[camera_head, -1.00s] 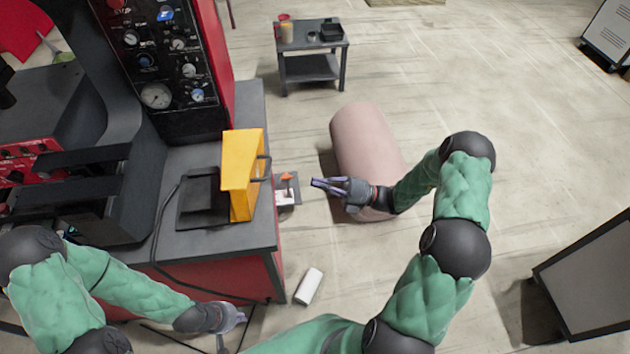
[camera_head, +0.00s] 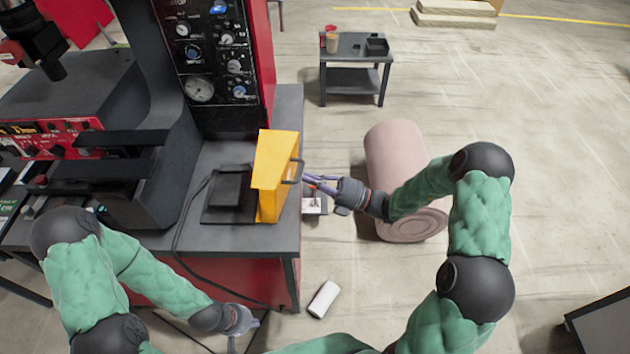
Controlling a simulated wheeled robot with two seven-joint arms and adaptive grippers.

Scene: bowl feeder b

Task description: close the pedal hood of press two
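The yellow pedal hood (camera_head: 276,176) stands upright, swung open, on the right side of the press's grey bench top (camera_head: 228,240). A dark handle (camera_head: 297,170) sticks out from its right face. A black pedal (camera_head: 228,189) on a dark base lies uncovered just left of the hood. My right gripper (camera_head: 308,182) is at the hood's right side by the handle, pointing left; its fingers look apart, and I cannot tell whether they touch the handle. My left gripper (camera_head: 250,326) hangs low in front of the bench, away from the hood; its finger opening is unclear.
The press control panel (camera_head: 212,50) rises behind the pedal. A black cable (camera_head: 178,215) runs along the bench. A pink roll (camera_head: 395,165) lies right of the bench, and a small cart (camera_head: 355,68) stands behind.

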